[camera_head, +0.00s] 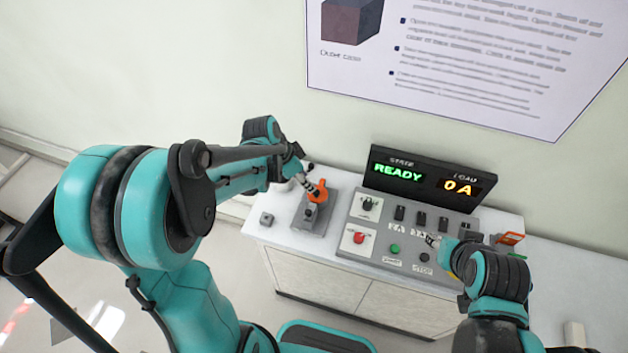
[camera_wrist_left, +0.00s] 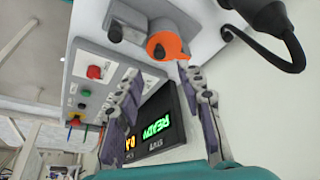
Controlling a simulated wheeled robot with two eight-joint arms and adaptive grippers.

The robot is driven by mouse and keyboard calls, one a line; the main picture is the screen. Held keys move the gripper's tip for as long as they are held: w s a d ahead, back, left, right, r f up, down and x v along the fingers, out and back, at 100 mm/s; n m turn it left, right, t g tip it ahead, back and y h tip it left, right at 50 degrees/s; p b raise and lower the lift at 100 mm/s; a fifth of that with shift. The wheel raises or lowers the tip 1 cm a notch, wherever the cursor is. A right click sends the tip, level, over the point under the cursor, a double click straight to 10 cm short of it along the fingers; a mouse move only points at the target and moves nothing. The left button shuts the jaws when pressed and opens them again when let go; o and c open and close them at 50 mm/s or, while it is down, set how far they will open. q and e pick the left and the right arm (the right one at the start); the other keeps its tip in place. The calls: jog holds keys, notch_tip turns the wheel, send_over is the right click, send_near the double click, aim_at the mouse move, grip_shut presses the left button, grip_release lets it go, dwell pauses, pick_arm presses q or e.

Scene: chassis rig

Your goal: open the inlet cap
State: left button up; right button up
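The orange inlet cap (camera_head: 319,190) sits on the grey inlet fixture (camera_head: 308,218) at the left of the white bench. In the left wrist view the orange cap (camera_wrist_left: 170,46) is a round piece at the top middle. My left gripper (camera_head: 308,183) is at the cap, partly hidden by its own arm. In the left wrist view its two fingers (camera_wrist_left: 160,74) are spread apart with nothing held between them; the cap lies just beyond the tips. Whether they touch it is unclear. My right gripper (camera_head: 434,240) is over the right part of the control panel; its fingers are too small to judge.
The control panel (camera_head: 350,252) with a red button, green button and black switches is right of the inlet. A display (camera_head: 430,179) reading READY and 0 A stands behind it. A black cable (camera_wrist_left: 284,52) hangs near the inlet. An orange-topped item (camera_head: 509,239) is at the right.

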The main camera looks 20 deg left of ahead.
aim_at(316, 192)
pick_arm(q)
jog(key=b+x, duration=0.2)
jog(key=x, duration=0.5)
jog(key=shift+d+f, duration=0.1)
jog(key=shift+f, duration=0.25)
grip_shut()
